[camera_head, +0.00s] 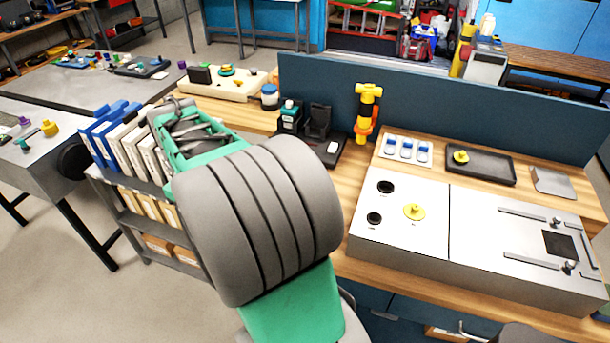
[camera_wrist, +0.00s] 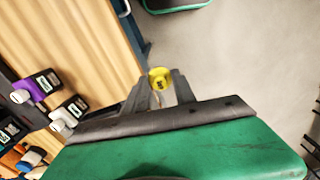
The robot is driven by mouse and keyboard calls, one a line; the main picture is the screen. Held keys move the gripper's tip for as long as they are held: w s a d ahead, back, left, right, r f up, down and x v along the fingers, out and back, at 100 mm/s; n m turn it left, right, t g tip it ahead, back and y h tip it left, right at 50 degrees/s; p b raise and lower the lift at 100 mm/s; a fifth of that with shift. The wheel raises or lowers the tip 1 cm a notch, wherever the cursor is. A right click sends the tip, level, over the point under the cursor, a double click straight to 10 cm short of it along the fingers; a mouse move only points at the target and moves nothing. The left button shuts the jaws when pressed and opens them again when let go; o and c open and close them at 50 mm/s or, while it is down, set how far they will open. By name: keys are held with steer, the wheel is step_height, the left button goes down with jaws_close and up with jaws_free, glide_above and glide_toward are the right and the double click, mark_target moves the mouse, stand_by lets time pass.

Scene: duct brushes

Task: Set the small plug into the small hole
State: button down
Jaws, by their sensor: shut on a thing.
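In the wrist view my gripper (camera_wrist: 160,88) is shut on a small yellow plug (camera_wrist: 158,74), its round top showing between the fingertips. In the head view my arm hides the held plug. A pale metal box (camera_head: 395,244) on the bench has two dark round holes in its top, a back one (camera_head: 386,187) and a front one (camera_head: 374,218). They look close in size, so I cannot tell surely which is the small hole. A yellow plug (camera_head: 414,211) sits in the same box top, right of the holes. My gripper is away from the box, to its left.
A black tray (camera_head: 488,175) behind the box holds another yellow piece (camera_head: 461,156). A yellow and orange tool (camera_head: 367,112) stands upright by the blue back panel (camera_head: 430,108). Binders (camera_head: 120,140) fill a shelf at left. The wrist view shows floor beyond the bench edge.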

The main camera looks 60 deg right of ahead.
steer(key=s+d+r+n+p, duration=0.1)
steer(key=s+d+r+p, duration=0.2)
steer(key=s+d, duration=1.35)
steer(key=s+d+n+p, duration=0.1)
steer(key=s+d, duration=0.3)
steer(key=s, duration=0.4)
steer(key=s+d, duration=0.5)
steer(key=s, duration=0.3)
steer(key=f+b, duration=0.2)
steer(key=f, duration=0.1)
steer(key=f+b, duration=0.2)
steer(key=shift+w+a, duration=0.2)
steer(key=shift+w, duration=0.1)
steer(key=shift+r, duration=0.1)
steer(key=shift+s, duration=0.15)
steer(key=shift+r, duration=0.1)
steer(key=shift+r+p, duration=0.7)
steer(key=shift+p, duration=0.1)
